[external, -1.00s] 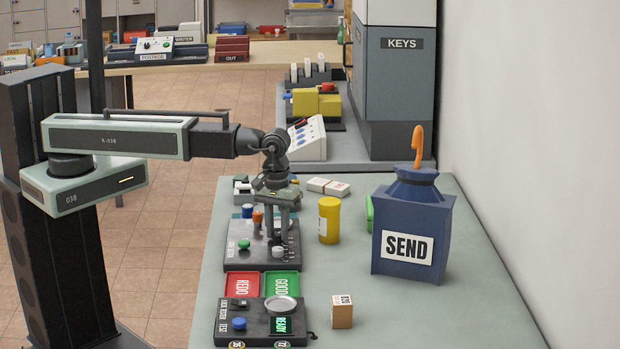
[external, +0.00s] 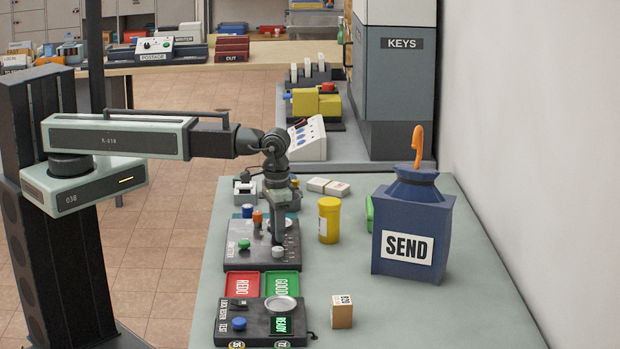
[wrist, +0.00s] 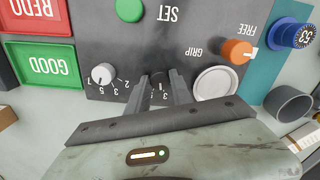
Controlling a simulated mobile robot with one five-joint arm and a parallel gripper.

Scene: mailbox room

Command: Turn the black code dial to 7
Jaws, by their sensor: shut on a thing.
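The black code dial (wrist: 157,77) shows in the wrist view as a small dark knob on a dark grey panel. The two fingers of my gripper (wrist: 163,84) point down and are shut on it. A few white scale digits show around it; the fingers hide the rest, and I cannot tell which number it points to. In the external view my gripper (external: 278,241) stands upright over the panel (external: 255,262), and the dial is hidden behind the fingers.
A white numbered knob (wrist: 103,73) sits close beside the dial. A green button (wrist: 129,9), an orange knob (wrist: 237,50) and a round silver plate (wrist: 215,84) share the panel. Red and green trays (external: 242,284) adjoin it. A yellow canister (external: 329,220) stands to the right.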

